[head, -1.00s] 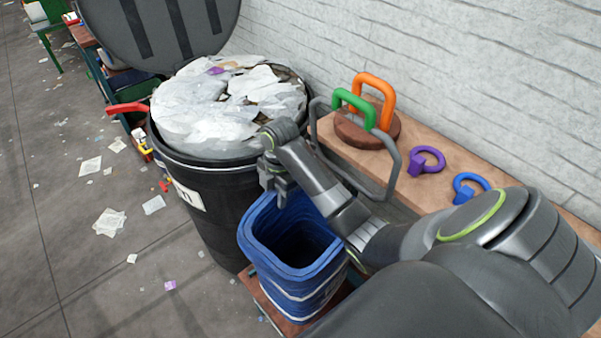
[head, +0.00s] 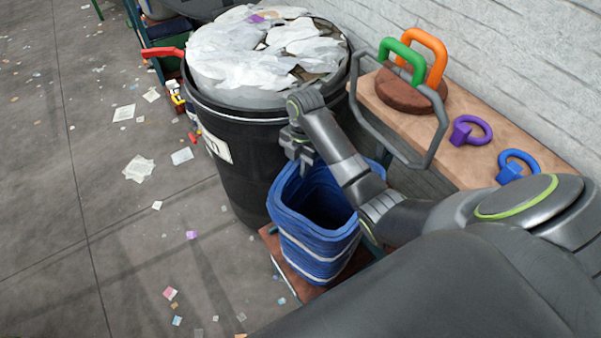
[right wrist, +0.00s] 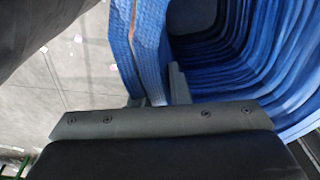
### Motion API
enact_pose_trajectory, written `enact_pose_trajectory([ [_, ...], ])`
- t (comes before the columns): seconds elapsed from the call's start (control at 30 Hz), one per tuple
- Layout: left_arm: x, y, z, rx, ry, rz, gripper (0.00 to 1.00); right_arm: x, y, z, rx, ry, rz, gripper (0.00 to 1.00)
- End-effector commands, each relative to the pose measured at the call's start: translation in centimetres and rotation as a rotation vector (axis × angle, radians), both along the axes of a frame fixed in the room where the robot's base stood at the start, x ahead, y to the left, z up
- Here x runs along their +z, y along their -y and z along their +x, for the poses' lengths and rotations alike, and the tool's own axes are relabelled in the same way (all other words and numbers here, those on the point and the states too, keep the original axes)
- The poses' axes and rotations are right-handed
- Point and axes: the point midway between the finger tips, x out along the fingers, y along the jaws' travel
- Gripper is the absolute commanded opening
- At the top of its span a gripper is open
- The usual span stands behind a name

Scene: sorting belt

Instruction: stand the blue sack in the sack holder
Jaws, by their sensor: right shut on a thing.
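The blue sack (head: 310,235) stands open-topped and upright, with pale bands low on its side, on a brown wooden surface (head: 290,284). My right gripper (head: 303,168) is at the sack's far left rim, shut on it. In the right wrist view the blue fabric wall (right wrist: 148,45) passes between the fingers (right wrist: 157,93), with the sack's dark inside to the right. A grey angular metal hoop (head: 437,135) stands at the bench; I cannot tell whether it is the sack holder. My forearm hides part of the sack's right side. My left gripper is not in view.
A black bin (head: 245,170) heaped with white waste stands close behind the sack. A wooden bench (head: 535,150) along the wall bears green (head: 403,58), orange (head: 436,55), purple (head: 482,127) and blue (head: 520,163) handled pieces. The littered floor (head: 130,260) at left is mostly open.

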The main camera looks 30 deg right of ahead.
Motion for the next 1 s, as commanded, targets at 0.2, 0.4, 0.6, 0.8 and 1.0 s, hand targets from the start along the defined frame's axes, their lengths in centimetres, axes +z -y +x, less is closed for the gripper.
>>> enact_pose_trajectory([
  [0.2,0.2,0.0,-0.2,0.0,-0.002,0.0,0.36,-2.5,0.0,-0.1,-0.001,-0.003,0.0,0.0],
  [0.4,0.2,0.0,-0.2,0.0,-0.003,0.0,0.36,-2.6,0.0,0.0,-0.001,-0.001,0.0,0.0],
  [0.6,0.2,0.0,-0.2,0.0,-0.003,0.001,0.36,-2.8,0.0,0.0,-0.001,-0.001,0.0,0.22],
  [0.8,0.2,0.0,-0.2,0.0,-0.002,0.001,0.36,-2.8,0.0,-0.1,-0.001,-0.001,0.0,0.38],
  [1.0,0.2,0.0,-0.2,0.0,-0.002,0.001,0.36,-2.7,0.0,0.0,-0.001,-0.001,0.0,0.38],
])
